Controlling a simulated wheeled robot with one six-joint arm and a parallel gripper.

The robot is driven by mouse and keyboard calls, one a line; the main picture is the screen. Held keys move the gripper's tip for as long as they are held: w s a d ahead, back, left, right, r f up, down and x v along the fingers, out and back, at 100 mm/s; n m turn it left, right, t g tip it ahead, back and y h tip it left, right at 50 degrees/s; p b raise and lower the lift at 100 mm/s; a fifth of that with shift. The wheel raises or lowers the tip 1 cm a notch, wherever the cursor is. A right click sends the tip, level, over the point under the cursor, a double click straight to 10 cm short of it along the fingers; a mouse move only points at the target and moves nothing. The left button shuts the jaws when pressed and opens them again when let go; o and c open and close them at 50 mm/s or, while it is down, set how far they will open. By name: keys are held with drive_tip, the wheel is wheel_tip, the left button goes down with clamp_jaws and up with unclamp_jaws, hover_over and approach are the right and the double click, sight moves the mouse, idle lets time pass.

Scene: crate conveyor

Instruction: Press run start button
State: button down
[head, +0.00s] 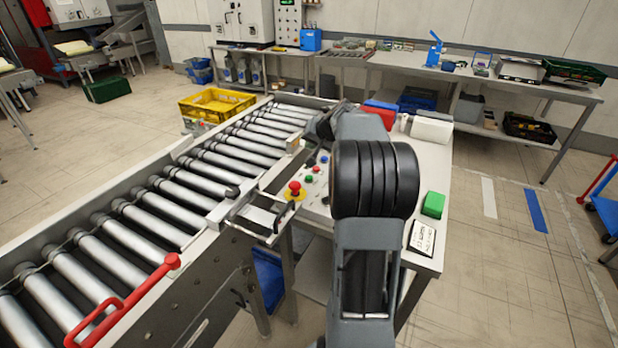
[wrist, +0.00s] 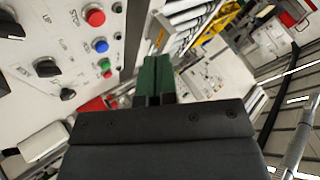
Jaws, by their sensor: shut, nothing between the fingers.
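In the wrist view a light control panel (wrist: 50,80) fills the left side. It carries a red button (wrist: 95,17), a blue button (wrist: 101,45), a green button (wrist: 104,64) and black rotary knobs (wrist: 47,67). One label reads STOP; I cannot read which button is run start. My gripper (wrist: 155,72) has its green fingers shut and empty, to the right of the green button and apart from the panel in the picture. In the head view the panel (head: 314,190) is partly hidden by my arm, and my fingertips cannot be made out.
A roller conveyor (head: 150,190) runs along the panel's left. A red mushroom button on a yellow base (head: 295,189) stands at the panel's near left. A green block (head: 433,205) and a printed card (head: 421,238) lie on the table at right. A yellow crate (head: 217,103) is behind.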

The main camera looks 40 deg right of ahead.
drive_tip(key=shift+f, duration=0.15)
drive_tip(key=b, duration=0.5)
hover_over(311, 176)
wheel_tip(311, 176, down, 7)
drive_tip(key=shift+f+b, duration=0.7)
drive_tip(key=shift+f, duration=0.05)
drive_tip(key=shift+f, duration=0.1)
idle(1.3)
drive_tip(key=shift+f+b, duration=0.3)
drive_tip(key=shift+b, duration=0.3)
drive_tip(key=shift+f+b, duration=0.45)
drive_tip(key=shift+b, duration=0.1)
idle(0.7)
drive_tip(key=shift+r, duration=0.15)
drive_tip(key=shift+r+p, duration=0.5)
drive_tip(key=shift+r, duration=0.2)
drive_tip(key=shift+r, duration=0.15)
